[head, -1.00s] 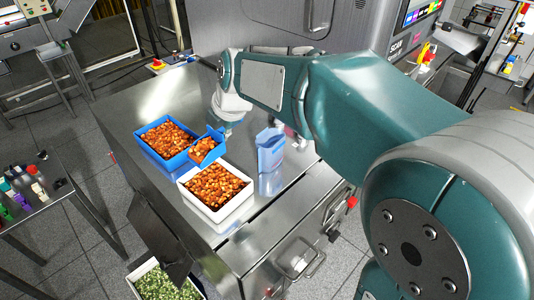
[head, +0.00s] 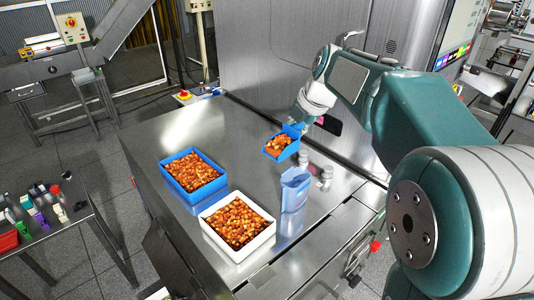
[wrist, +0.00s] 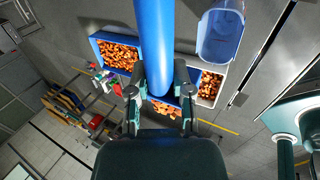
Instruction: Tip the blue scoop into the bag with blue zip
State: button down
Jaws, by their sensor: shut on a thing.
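The blue scoop (head: 282,144) holds orange-brown pieces and is up above the steel table, behind the bag in the head view. My gripper (wrist: 160,92) is shut on the scoop's blue handle (wrist: 154,40) in the wrist view. In the head view the gripper is mostly hidden behind the scoop. A translucent blue bag (head: 294,190) stands upright on the table, in front of the scoop and apart from it. The bag also shows in the wrist view (wrist: 219,36), with its open top towards the camera. I cannot make out its zip.
A blue bin (head: 193,198) and a white bin (head: 270,232), both with orange-brown pieces, stand left and front-left of the bag. Small jars (head: 326,174) stand right of the bag. A large steel machine (head: 290,65) rises behind the table (head: 225,122).

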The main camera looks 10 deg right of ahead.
jog(key=w+d+r, duration=0.2)
jog(key=d, duration=0.4)
jog(key=shift+s+a+f+n+t+h, duration=0.15)
jog(key=shift+s+a+n+t+h, duration=0.45)
jog(key=shift+t+h, duration=0.5)
jog(key=shift+s+a+f+n+t+h, duration=0.2)
jog(key=shift+s+a+n+t+h, duration=0.15)
jog(key=shift+s+a+t+h, duration=0.6)
jog(key=shift+s+a+f+n+t+h, duration=0.15)
jog(key=shift+s+a+n+t+h, duration=0.35)
jog(key=shift+t+h, duration=0.75)
